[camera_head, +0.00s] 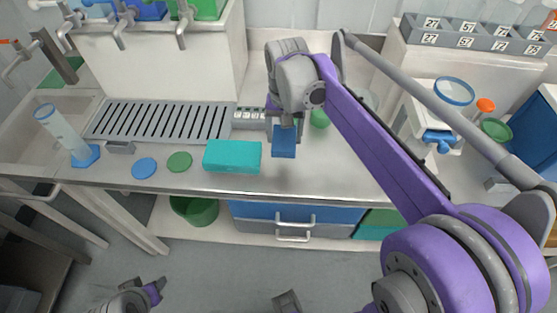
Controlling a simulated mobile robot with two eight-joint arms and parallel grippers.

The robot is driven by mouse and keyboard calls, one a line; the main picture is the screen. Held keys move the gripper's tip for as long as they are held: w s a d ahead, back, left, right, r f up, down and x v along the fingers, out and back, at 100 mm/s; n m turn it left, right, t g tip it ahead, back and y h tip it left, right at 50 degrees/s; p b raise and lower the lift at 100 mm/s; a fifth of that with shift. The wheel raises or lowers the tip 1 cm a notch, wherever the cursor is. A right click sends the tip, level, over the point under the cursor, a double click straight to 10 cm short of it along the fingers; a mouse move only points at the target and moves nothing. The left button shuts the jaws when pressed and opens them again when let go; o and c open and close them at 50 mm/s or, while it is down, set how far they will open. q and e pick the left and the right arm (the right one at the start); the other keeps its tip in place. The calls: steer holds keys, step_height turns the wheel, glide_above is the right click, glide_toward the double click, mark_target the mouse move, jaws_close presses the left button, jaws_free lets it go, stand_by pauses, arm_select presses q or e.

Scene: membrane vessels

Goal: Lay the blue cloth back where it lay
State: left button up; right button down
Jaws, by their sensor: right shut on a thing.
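The blue cloth (284,145) hangs as a small blue piece below my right gripper (285,125), over the counter's middle. My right gripper is shut on its upper part; the jaws hide some of it. I cannot tell whether its lower edge touches the counter (330,165). My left gripper (145,293) is low at the bottom left, below the counter and away from the cloth. Its jaws are too unclear to read.
A teal box (232,157) lies just left of the cloth. Green (180,162) and blue (144,168) discs lie farther left, near a clear cylinder (62,132). A slotted grey drain (155,121) lies behind. A green round thing (320,118) is right of the gripper.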

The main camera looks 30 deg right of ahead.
glide_above(284, 163)
step_height(284, 163, down, 5)
steer(key=shift+d+r, duration=0.1)
steer(key=shift+r, duration=0.1)
steer(key=shift+f+b, duration=0.35)
steer(key=shift+f, duration=1.75)
steer(key=shift+f, duration=0.15)
jaws_free()
